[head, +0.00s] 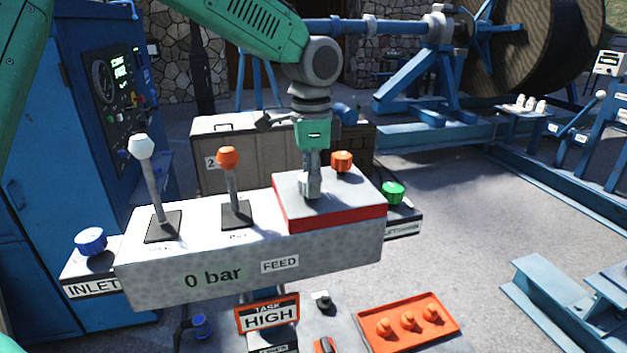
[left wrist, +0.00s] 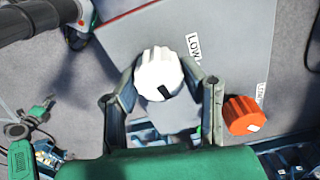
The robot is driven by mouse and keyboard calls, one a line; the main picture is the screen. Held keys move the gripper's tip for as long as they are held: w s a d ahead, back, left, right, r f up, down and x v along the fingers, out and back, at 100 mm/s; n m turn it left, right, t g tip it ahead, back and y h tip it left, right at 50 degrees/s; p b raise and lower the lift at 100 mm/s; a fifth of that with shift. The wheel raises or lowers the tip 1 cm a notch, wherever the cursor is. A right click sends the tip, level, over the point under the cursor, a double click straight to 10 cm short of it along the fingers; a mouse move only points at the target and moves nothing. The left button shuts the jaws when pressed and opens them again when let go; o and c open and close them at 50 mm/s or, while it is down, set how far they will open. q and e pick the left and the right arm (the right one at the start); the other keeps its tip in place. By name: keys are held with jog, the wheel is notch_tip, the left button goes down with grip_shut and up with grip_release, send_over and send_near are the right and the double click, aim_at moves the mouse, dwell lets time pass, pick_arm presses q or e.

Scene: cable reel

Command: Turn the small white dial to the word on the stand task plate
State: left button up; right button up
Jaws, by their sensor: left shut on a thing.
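The small white dial (left wrist: 158,70) sits on the grey-topped box (head: 290,188) with a red edge, on the lever console. My left gripper (head: 311,188) comes down from above, shut around the dial, with a finger on each side in the left wrist view (left wrist: 163,100). The dial's black mark points to the lower right in that view. A label reading LOW (left wrist: 194,48) lies to its upper right; other label words around the dial are hidden. The task plate (head: 268,314) on the stand reads HIGH. My right gripper is not in view.
An orange knob (head: 342,160) stands on the same box, close beside my left gripper. Two levers, white-topped (head: 141,147) and orange-topped (head: 229,156), rise to the left. A green knob (head: 392,192) is at the right. A red tray (head: 372,337) with orange knobs lies in front.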

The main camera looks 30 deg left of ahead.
pick_arm(q)
jog(key=shift+r+m, duration=0.15)
jog(key=shift+m, duration=0.75)
jog(key=shift+w, duration=0.1)
jog(key=o, duration=1.1)
jog(key=shift+o, duration=0.2)
jog(key=shift+a, duration=0.1)
jog(key=shift+a, duration=0.1)
notch_tip(320, 180, up, 12)
jog(key=shift+f, duration=0.2)
